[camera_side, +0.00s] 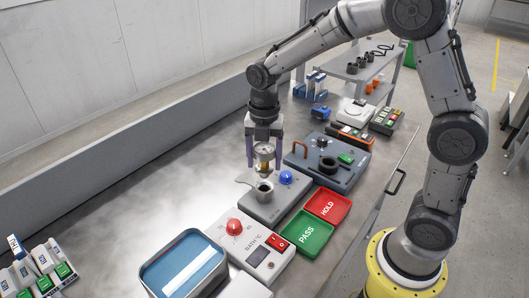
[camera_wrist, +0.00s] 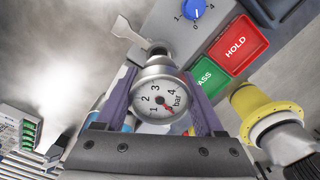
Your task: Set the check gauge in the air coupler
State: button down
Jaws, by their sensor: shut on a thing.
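The check gauge (camera_side: 264,150) is a round silver gauge with a brass-coloured lower part; its white dial (camera_wrist: 158,100) marked in bar faces the wrist camera. My gripper (camera_side: 264,158) is shut on it, with one purple finger on each side; the fingers also show in the wrist view (camera_wrist: 160,108). The air coupler (camera_side: 265,189) is a dark-mouthed metal socket with a side lever (camera_wrist: 127,31), on a grey station box (camera_side: 285,203). The gauge is upright, just above the coupler. I cannot tell whether its stem touches the socket; the gauge partly hides the coupler in the wrist view.
A blue knob (camera_side: 286,177) stands beside the coupler. Green PASS (camera_side: 304,236) and red HOLD (camera_side: 329,206) trays lie to the right. A bath controller (camera_side: 252,249) and a blue-lined tub (camera_side: 184,264) are in front. The table left of the coupler is clear.

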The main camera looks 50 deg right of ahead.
aim_at(264, 176)
jog(key=shift+f, duration=2.3)
jog(key=shift+f, duration=0.6)
grip_release()
